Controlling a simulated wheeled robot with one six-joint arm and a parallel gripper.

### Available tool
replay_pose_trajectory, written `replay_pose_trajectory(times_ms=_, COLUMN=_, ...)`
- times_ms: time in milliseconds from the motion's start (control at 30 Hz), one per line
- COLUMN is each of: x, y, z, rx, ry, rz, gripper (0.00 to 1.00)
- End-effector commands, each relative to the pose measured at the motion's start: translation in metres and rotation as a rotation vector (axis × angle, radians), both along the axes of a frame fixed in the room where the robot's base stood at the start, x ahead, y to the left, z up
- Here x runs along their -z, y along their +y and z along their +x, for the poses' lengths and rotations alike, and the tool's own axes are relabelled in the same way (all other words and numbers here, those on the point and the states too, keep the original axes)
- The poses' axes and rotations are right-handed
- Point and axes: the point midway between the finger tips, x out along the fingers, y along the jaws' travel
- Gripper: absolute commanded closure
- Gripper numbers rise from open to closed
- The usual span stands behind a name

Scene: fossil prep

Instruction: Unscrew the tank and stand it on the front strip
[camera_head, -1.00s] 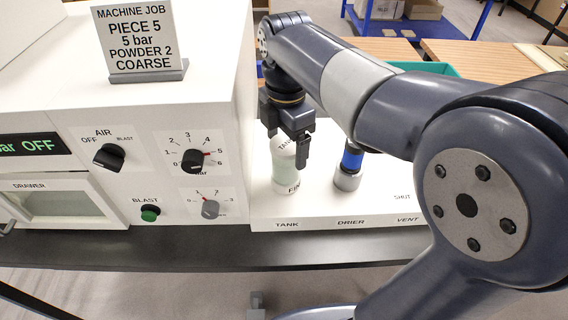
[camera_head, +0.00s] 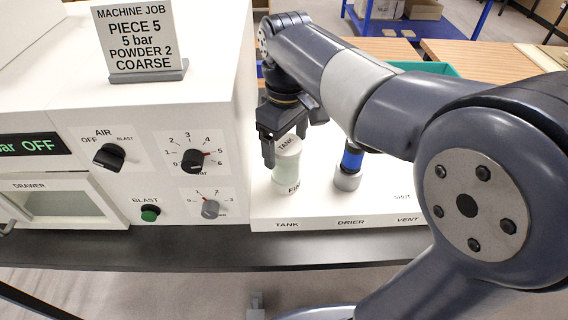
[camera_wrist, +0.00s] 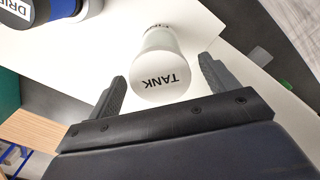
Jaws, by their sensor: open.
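The tank (camera_head: 287,172) is a pale green-white cylinder with a white top marked TANK. It stands upright on the white stand, above the printed word TANK, with a partly readable word on its lower side. My gripper (camera_head: 285,148) is open around the top of the tank, one finger at its left and the other behind its right. In the wrist view the tank (camera_wrist: 162,72) lies between the two fingers, with a gap on each side. Whether its lower end is still screwed in cannot be seen.
The drier (camera_head: 350,165), with a blue band, stands close to the right of the tank. The cabinet (camera_head: 215,120) with knobs rises at the left. The white stand's front strip (camera_head: 318,213) is bare between tank and edge. A green tray (camera_head: 440,69) is behind my arm.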

Motion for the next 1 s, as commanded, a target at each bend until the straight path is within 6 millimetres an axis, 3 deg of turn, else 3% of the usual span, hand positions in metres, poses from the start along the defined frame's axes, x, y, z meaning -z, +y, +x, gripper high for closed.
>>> replay_pose_trajectory(times_ms=300, x=0.0, y=0.0, z=0.0, rx=0.333, ry=0.0, rz=0.0, gripper=0.19)
replay_pose_trajectory(times_ms=633, x=0.004, y=0.0, z=0.0, rx=0.336, ry=0.0, rz=0.0, gripper=0.19)
replay_pose_trajectory(times_ms=1000, x=0.035, y=0.0, z=0.0, rx=0.335, ry=0.0, rz=0.0, gripper=0.19)
